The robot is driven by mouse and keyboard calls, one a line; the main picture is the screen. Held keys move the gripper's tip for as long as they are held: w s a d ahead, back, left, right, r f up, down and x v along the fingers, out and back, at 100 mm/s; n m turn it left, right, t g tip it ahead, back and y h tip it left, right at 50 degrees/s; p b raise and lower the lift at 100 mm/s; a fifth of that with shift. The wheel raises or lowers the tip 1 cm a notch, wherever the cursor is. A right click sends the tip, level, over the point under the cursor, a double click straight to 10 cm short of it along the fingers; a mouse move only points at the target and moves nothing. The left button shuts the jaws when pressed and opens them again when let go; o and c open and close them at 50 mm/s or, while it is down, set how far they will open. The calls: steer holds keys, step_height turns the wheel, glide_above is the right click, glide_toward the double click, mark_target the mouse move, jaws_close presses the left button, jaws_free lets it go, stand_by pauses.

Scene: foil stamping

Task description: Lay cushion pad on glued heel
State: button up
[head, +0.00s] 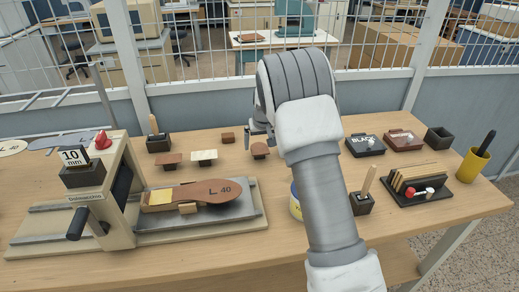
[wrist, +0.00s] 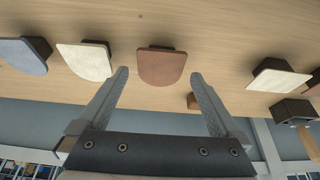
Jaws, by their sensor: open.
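A brown insole marked L 40 (head: 205,191) lies on the metal bed of a press at left. A pale yellow patch (head: 160,197) is at its left end. Several pads rest on small blocks behind it: a brown pad (head: 260,150), a cream pad (head: 204,156) and another brown pad (head: 168,159). I cannot tell which is the cushion pad. My gripper (wrist: 159,78) is open and empty. In the wrist view the brown pad (wrist: 163,66) lies centred beyond its fingertips, apart from them. A cream pad (wrist: 85,60) and a grey-blue pad (wrist: 24,56) are left of it; my arm hides them in the head view.
The press (head: 85,190) with a 10 mm block stands at left. A small brown block (head: 228,138) is behind the pads. A yellow cup (head: 472,166), a rack of boards (head: 420,185) and dark boxes stand at right. A wire fence runs behind the bench.

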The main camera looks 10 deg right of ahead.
steer(key=shift+w+f, duration=0.2)
steer(key=shift+f, duration=0.3)
steer(key=c, duration=1.2)
steer(key=shift+r, duration=0.2)
